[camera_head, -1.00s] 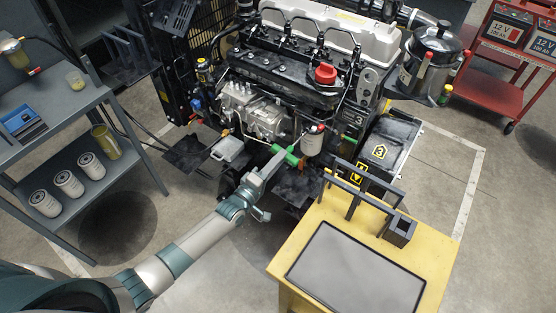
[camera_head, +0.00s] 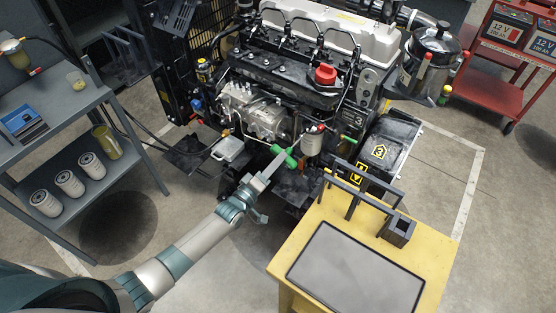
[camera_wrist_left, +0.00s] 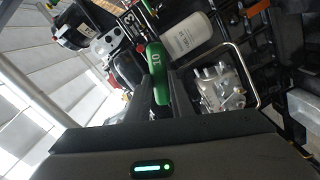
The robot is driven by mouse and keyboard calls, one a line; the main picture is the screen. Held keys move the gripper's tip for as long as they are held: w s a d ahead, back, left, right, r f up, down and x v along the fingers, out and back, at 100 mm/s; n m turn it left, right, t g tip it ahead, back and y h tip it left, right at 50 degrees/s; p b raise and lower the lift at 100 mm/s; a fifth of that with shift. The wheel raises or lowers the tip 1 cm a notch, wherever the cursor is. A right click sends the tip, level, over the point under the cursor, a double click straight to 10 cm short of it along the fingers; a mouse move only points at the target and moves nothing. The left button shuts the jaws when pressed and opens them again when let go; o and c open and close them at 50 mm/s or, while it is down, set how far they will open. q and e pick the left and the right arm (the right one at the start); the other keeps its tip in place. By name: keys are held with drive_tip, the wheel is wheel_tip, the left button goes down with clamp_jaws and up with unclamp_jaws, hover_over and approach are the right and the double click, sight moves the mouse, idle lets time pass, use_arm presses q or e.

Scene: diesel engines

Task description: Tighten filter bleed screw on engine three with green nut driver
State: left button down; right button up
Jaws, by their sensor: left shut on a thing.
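My left gripper (camera_head: 272,169) is shut on the green nut driver (camera_head: 284,155) at the front of engine three (camera_head: 300,80). The driver also shows in the left wrist view (camera_wrist_left: 157,62), its green handle marked "10" between the fingers (camera_wrist_left: 163,95). A white filter (camera_head: 312,141) hangs just right of the driver. It also shows in the wrist view (camera_wrist_left: 186,42). The bleed screw is too small to make out, and I cannot tell whether the driver's tip touches it. My right gripper is out of view.
A yellow cart (camera_head: 300,238) with a dark rack (camera_head: 350,192) stands right of my arm. A battery box (camera_head: 382,150) marked 3 is beside the engine. A grey shelf (camera_head: 110,170) with white filters is at left, a red cart (camera_head: 500,92) at far right.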

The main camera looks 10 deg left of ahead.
use_arm(q)
drive_tip(key=shift+s+a, duration=0.2)
drive_tip(key=shift+s, duration=0.25)
idle(0.4)
